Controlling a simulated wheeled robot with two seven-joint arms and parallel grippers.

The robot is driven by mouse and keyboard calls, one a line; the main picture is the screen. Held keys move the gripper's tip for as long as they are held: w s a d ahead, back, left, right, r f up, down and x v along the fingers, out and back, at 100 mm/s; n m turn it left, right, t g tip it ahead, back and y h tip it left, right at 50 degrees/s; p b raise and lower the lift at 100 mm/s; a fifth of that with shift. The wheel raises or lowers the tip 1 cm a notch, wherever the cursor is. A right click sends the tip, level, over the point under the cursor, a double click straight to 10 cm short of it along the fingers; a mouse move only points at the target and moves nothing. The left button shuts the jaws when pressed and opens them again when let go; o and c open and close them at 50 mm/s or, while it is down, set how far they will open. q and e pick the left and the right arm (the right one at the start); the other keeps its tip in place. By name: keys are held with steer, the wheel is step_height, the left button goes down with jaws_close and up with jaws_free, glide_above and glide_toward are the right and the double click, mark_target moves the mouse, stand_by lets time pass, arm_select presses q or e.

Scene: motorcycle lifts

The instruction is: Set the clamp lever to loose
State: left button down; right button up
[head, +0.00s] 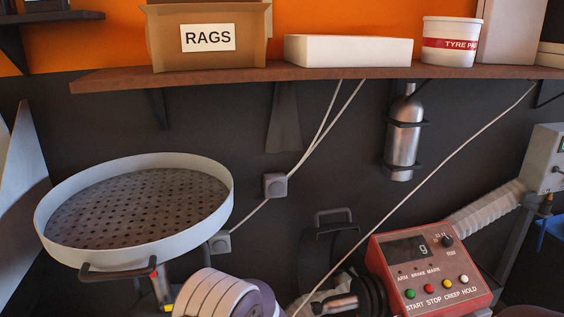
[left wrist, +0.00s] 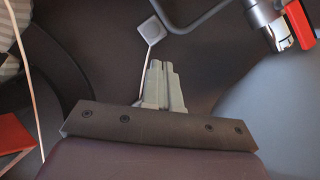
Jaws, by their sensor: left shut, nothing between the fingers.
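A red and metal part, which looks like the clamp lever, shows at the top right of the left wrist view (left wrist: 298,22). In the head view a red-tipped dark part (head: 153,274) sits below the round tray (head: 135,250) and seems to be the same lever; its setting cannot be read. My left gripper (left wrist: 163,88) is shut and empty in the left wrist view, apart from the red part, which lies off to its right. In the head view the left arm's wrist is at the bottom edge and its fingers cannot be made out. My right gripper is not in view.
A dark curved handle (left wrist: 195,27) is near the red part. A red control box (head: 430,268) stands right of my left arm. A wall socket (head: 275,185) with cables and a metal bottle (head: 404,135) are behind. A shelf (head: 330,72) runs above.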

arm_select(q)
steer(key=s+d+f+n+g+h+p, duration=0.1)
steer(key=s+d+g+h, duration=0.2)
steer(key=s+h, duration=0.15)
steer(key=s+d+n+g+h+p, duration=0.1)
steer(key=s+d+g+h, duration=0.1)
steer(key=s+d+h, duration=0.3)
steer(key=s+a+r+g+p, duration=0.1)
steer(key=s+a+r, duration=0.2)
steer(key=s, duration=0.3)
steer(key=s+a+r+n+g+y+p, duration=0.1)
steer(key=s+a+r+g, duration=0.1)
steer(key=s+a, duration=0.3)
steer(key=s+a+r+g+y+p, duration=0.1)
steer(key=s+a+r, duration=0.3)
steer(key=s, duration=0.5)
steer(key=shift+a+r+n+g+p, duration=0.15)
steer(key=shift+a+n+g+p, duration=0.2)
steer(key=shift+g+p, duration=0.2)
steer(key=shift+w, duration=0.1)
